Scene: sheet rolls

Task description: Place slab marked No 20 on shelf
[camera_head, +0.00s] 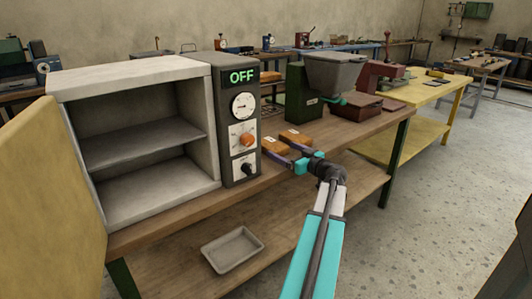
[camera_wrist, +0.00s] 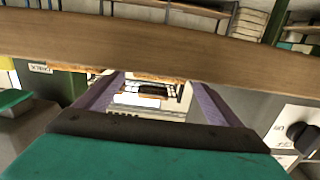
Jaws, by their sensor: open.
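Two orange-brown slabs lie on the wooden workbench right of the oven's control panel in the head view: a nearer slab (camera_head: 274,145) and a farther slab (camera_head: 296,137). Each has a small pale mark, too small to read, so I cannot tell which is No 20. My gripper (camera_head: 279,150) is open beside the slabs, its purple fingers pointing toward them. In the wrist view the gripper (camera_wrist: 158,85) has its fingers apart, with a thin orange-brown edge beyond them. The oven (camera_head: 68,82) stands open at left, with an empty middle shelf (camera_head: 140,143) inside.
The yellow oven door (camera_head: 50,205) is swung open at left. The control panel (camera_head: 240,125) reads OFF. A green machine with a grey hopper (camera_head: 334,72) stands right of the slabs. A grey tray (camera_head: 232,250) lies on the bench's lower board.

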